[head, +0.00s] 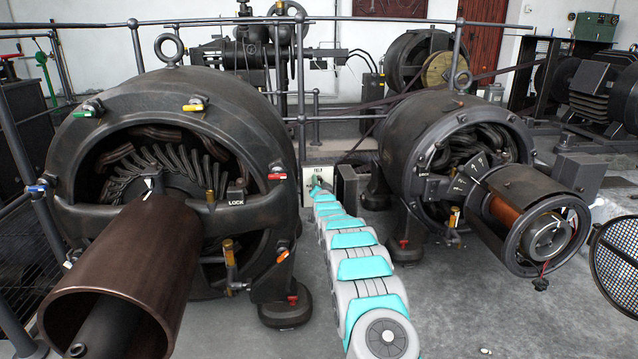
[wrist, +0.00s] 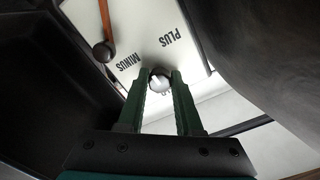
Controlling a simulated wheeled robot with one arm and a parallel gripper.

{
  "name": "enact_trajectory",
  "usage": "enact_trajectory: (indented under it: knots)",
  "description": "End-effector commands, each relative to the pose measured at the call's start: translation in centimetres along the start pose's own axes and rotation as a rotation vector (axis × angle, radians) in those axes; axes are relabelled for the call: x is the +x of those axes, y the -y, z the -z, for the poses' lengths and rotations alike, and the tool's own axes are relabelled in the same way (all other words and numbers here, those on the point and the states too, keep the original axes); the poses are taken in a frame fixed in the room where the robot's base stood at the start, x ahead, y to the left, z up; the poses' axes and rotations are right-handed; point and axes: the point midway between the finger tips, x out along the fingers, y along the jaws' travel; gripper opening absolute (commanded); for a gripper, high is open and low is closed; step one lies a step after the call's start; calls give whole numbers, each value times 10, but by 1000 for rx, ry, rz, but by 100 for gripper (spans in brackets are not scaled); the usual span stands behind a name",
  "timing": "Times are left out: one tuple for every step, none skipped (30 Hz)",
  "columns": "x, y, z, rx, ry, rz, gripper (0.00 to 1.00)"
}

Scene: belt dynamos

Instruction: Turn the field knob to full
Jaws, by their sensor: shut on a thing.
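The field knob (wrist: 159,79) is a small rounded metallic knob on a white panel (wrist: 138,46), seen in the wrist view. The panel is marked PLUS and MINUS beside it. My gripper (wrist: 158,74) has its two green fingers closed on the knob, one on each side. The knob's pointer or mark is not readable, so its setting cannot be told. In the head view the white panel (head: 308,174) stands between the two dynamos, at the far end of my arm, which hides part of it. The knob cannot be made out there.
An orange-brown lever with a dark ball end (wrist: 104,51) sits left of the knob. A large dynamo (head: 230,120) stands left of my arm and a smaller one (head: 415,130) right. A wire-mesh guard (head: 615,262) is at far right. Bare floor (head: 470,310) lies front right.

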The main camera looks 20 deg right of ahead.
Motion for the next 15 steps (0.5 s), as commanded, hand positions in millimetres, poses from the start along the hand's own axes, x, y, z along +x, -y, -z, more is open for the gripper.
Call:
enact_trajectory:
  knots:
    - [0, -3, -1, 18, 2, -4, 0]
    - [0, -2, -1, 28, 2, -4, 0]
    - [0, -2, -1, 40, 2, -4, 0]
    - [0, -2, -1, 48, 2, -4, 0]
    - [0, -2, -1, 55, 3, -3, 0]
    - [0, -2, -2, 61, 3, -3, 0]
    - [0, -2, -2, 66, 3, -3, 0]
    - [0, -2, -2, 70, 3, -3, 0]
    - [0, -2, -2, 74, 3, -3, 0]
    - [0, -2, -2, 76, 3, -3, 0]
    - [0, -2, -2, 78, 3, -3, 0]
    - [0, -2, -2, 80, 3, -3, 0]
    - [0, -2, -2, 80, 3, -3, 0]
    - [0, -1, -2, 81, 3, -3, 0]
    - [0, -1, -2, 81, 3, -3, 0]
